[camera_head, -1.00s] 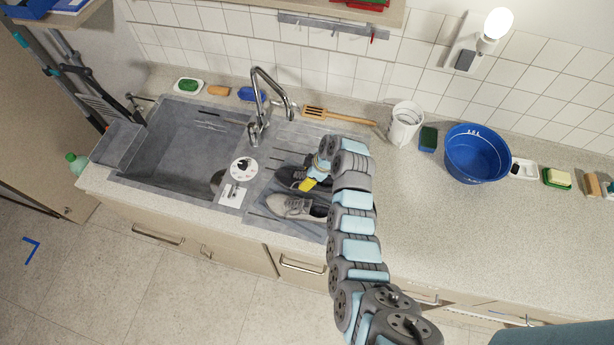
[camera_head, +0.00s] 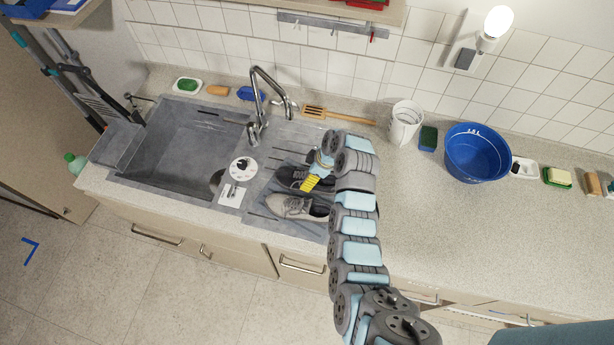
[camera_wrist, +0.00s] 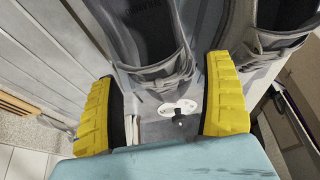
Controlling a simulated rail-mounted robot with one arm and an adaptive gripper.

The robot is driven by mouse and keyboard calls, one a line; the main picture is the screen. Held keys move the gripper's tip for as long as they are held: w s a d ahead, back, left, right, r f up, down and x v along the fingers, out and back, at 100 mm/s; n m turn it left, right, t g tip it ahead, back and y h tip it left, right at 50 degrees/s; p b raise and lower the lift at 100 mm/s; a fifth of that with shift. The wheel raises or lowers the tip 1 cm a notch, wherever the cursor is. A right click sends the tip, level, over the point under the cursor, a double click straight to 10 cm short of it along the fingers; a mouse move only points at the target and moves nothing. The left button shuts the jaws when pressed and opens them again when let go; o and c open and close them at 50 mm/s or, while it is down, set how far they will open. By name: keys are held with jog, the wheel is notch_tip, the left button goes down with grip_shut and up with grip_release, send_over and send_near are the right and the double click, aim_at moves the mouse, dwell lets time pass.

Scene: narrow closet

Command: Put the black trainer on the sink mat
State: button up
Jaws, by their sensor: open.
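The black trainer (camera_head: 289,177) lies on the ribbed drainboard right of the sink basin, behind a grey shoe (camera_head: 292,207). A flat blue-grey surface (camera_head: 262,226) shows around the shoes; I cannot tell whether it is the sink mat. My gripper (camera_head: 311,184) is at the right part of the black trainer, its yellow fingers partly hidden by my wrist. In the wrist view, my gripper (camera_wrist: 160,78) is open, with one finger on each side of the middle shoe (camera_wrist: 150,60). Contact cannot be told. Part of a second shoe (camera_wrist: 275,45) shows at right.
A round white item (camera_head: 243,169) lies by the drainboard.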

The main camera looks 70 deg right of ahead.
jog(key=p+v, duration=0.1)
jog(key=v, duration=0.9)
jog(key=shift+a, duration=0.1)
